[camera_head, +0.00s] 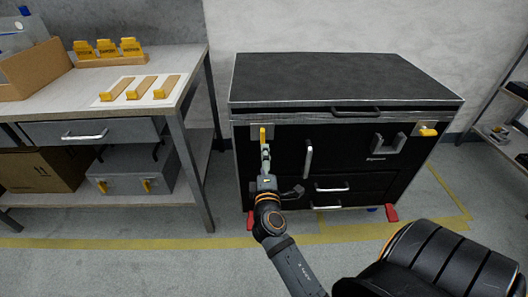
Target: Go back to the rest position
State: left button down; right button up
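One arm shows, entering from the lower right of the middle, and I take it as my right arm. Its gripper (265,154) points away from me, at the upper left of the front of a large black case (345,78). The fingertips are just below or at a yellow handle (263,134) on a metal plate there. I cannot tell if they touch it. The fingers are seen nearly end-on in line, so their opening is unclear. My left gripper is not in view.
A workbench (192,88) stands at the left with yellow-handled tools (140,88) and a cardboard tray (35,70). A grey case (135,175) and a carton (40,170) sit below. Shelving (500,132) is at the right. The floor (130,272) in front is clear.

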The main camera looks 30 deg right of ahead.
jog(key=shift+s, duration=0.1)
dwell(0.4)
jog(key=s+f+m+g+y, duration=0.2)
jog(key=s+f+m+g, duration=0.25)
jog(key=f, duration=0.35)
jog(key=s+f+m+g+y, duration=0.25)
jog(key=s+f, duration=0.25)
jog(key=f, duration=0.3)
jog(key=s+a+f+m+g+y+p, duration=0.5)
jog(key=s+a+f+p, duration=0.3)
jog(key=s+f+p, duration=0.45)
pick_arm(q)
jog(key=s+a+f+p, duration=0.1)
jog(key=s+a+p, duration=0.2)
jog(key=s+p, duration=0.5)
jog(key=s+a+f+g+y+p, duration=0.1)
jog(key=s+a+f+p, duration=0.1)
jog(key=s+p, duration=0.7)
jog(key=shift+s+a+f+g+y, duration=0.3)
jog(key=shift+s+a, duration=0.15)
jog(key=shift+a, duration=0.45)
pick_arm(e)
jog(key=s+d+g, duration=0.1)
jog(key=s+d, duration=0.1)
jog(key=s, duration=0.7)
jog(key=s+d+r+g, duration=0.1)
jog(key=s+d, duration=0.1)
jog(key=s, duration=0.6)
jog(key=shift+s+d+n+h, duration=0.35)
jog(key=shift+s+n, duration=0.05)
